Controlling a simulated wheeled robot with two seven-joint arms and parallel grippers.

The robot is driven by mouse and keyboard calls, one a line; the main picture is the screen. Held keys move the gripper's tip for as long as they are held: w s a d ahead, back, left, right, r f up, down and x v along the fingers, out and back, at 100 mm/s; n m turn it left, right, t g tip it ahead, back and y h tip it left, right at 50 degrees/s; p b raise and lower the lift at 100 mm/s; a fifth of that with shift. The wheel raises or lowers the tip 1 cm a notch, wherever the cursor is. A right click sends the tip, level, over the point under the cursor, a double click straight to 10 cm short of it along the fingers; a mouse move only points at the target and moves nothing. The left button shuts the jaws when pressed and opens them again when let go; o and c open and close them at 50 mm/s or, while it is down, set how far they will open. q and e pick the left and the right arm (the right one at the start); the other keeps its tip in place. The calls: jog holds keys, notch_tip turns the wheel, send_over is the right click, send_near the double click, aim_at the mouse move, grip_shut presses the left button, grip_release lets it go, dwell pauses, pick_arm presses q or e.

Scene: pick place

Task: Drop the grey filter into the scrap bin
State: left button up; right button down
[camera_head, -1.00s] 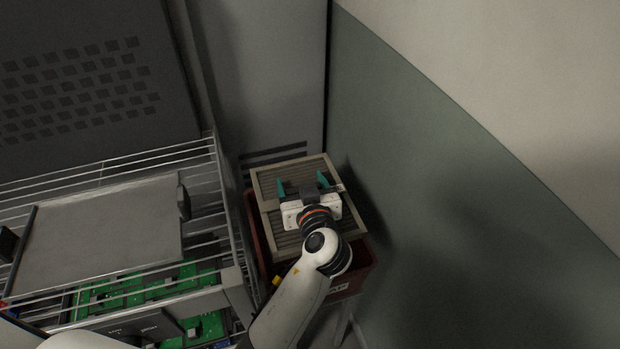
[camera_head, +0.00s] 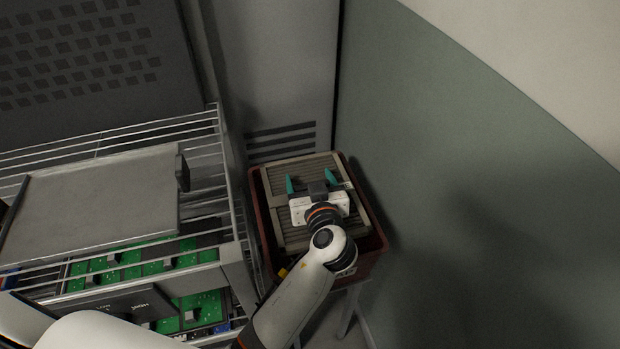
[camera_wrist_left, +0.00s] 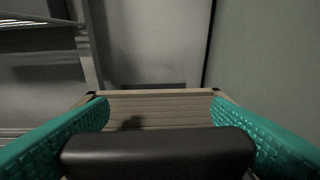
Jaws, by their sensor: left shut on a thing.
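The grey filter (camera_head: 290,225) is a flat, ribbed, grey-beige panel with a raised frame. My left gripper (camera_head: 309,185), with teal fingers, is shut on it from above. The filter's ribs also show in the left wrist view (camera_wrist_left: 160,108), beyond the teal fingers and a black bar. My right gripper is not in view.
A wire rack (camera_head: 228,180) stands left of the bin, with a grey panel (camera_head: 100,205) on top and green circuit boards (camera_head: 200,300) below. A green-grey wall (camera_head: 480,220) is close on the right, and a grey cabinet (camera_head: 275,70) stands behind.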

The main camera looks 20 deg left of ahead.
pick_arm(q)
jog(key=shift+f+b, duration=0.3)
jog(key=shift+f, duration=0.3)
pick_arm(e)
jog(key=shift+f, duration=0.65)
pick_arm(q)
jog(key=o, duration=1.1)
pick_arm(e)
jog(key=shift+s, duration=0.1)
